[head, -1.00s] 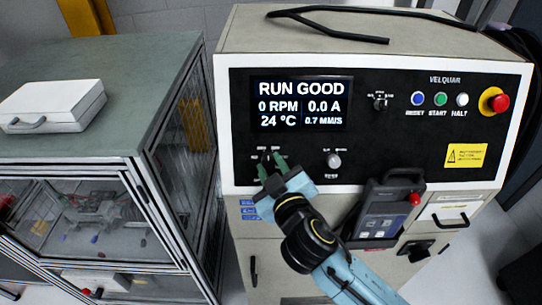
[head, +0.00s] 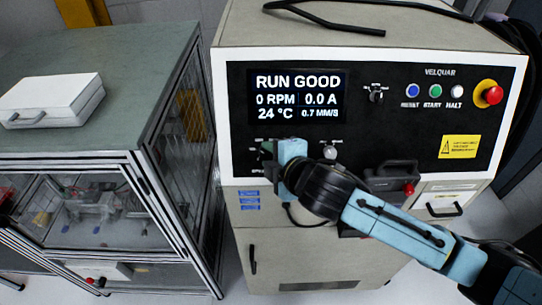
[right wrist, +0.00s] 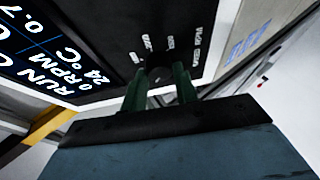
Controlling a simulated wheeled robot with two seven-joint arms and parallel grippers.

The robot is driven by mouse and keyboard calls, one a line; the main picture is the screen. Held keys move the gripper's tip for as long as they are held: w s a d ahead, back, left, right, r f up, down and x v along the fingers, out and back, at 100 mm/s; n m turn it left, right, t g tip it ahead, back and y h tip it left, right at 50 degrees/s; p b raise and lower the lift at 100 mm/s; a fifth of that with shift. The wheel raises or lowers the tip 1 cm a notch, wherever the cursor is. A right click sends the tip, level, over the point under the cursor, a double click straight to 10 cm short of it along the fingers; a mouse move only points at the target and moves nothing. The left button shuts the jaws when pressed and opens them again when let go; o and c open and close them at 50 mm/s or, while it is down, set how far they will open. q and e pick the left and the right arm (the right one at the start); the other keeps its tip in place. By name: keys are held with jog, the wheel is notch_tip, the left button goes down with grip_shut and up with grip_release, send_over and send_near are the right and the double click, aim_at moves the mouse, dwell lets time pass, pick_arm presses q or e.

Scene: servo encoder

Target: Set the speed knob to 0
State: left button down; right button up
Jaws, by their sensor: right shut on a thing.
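The lower-left knob (right wrist: 159,75) on the black panel is dark, with small white labels fanned around it; the labels are too blurred to read surely. My right gripper (head: 268,150) is at this knob and hides most of it in the head view. In the right wrist view its two green fingers (right wrist: 159,84) are closed on the knob's sides. The knob's pointer direction cannot be made out. The display (head: 298,98) reads RUN GOOD, 0 RPM, 0.0 A, 24 °C and 0.7 MM/S. My left gripper is not in view.
A lighter knob (head: 330,152) sits close right of my gripper, and a selector (head: 375,93) is above it. A red stop button (head: 493,95) is at the panel's right. A handheld pendant (head: 392,178) hangs below, partly behind my arm.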

jog(key=n, duration=0.1)
jog(key=n+g, duration=0.1)
jog(key=n+h, duration=0.1)
jog(key=n, duration=0.1)
jog(key=shift+w+a+r+g, duration=0.1)
jog(key=shift+w+r+g, duration=0.05)
jog(key=shift+r+g, duration=0.15)
jog(key=n+g+h, duration=0.1)
jog(key=n, duration=0.2)
jog(key=shift+a+h, duration=0.1)
jog(key=shift+h, duration=0.3)
jog(key=n, duration=0.1)
jog(key=n+h, duration=0.1)
jog(key=shift+a+r+n+g, duration=0.1)
jog(key=shift+a+n+g, duration=0.05)
jog(key=shift+n+g, duration=0.2)
jog(key=shift+a+n+h, duration=0.1)
jog(key=shift+n+h, duration=0.9)
jog(key=shift+n, duration=0.45)
jog(key=o, duration=1)
jog(key=shift+c, duration=0.2)
